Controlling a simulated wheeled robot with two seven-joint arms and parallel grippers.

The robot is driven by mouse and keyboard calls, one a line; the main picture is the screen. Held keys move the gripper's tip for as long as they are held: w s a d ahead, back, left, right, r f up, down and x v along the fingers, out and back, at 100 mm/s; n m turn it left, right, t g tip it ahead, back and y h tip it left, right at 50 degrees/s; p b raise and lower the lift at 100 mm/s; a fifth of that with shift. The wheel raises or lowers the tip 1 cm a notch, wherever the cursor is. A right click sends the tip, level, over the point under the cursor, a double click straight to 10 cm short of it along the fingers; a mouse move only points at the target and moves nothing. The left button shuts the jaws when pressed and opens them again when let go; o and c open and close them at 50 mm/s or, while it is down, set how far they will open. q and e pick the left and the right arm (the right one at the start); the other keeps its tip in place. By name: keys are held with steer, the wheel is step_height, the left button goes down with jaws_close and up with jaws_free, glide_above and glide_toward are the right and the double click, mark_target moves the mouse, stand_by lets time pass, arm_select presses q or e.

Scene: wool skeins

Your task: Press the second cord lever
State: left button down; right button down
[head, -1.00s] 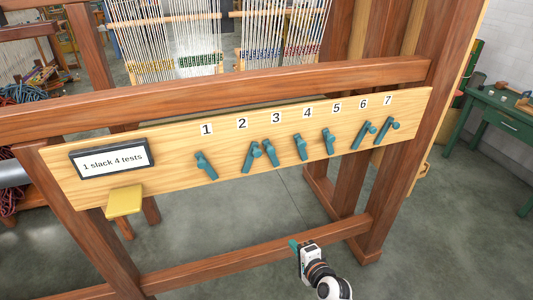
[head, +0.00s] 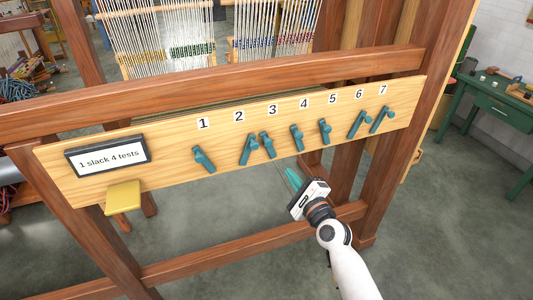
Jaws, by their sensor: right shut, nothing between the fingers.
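The second cord lever (head: 249,149) is a teal lever under the number 2 on a pale wooden board (head: 170,145). Its lower end leans to the left. The other teal levers sit under numbers 1 and 3 to 7; lever 3 (head: 267,145) stands close beside it, leaning the other way. My right gripper (head: 293,178) is shut and empty, its teal fingertips below the board, under levers 3 and 4 in the picture and apart from the levers. My left gripper is not in view.
A brown wooden beam (head: 230,77) runs above the board. A lower beam (head: 210,254) crosses below. A green table (head: 495,112) stands at the right.

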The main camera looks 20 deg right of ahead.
mark_target(249, 154)
steer(key=w+a+r+p, duration=0.2)
steer(key=w+a+p, duration=0.1)
steer(key=w, duration=0.5)
steer(key=shift+w+a+r, duration=0.15)
steer(key=shift+w+a, duration=0.2)
steer(key=shift+a, duration=0.4)
steer(key=shift+d, duration=0.1)
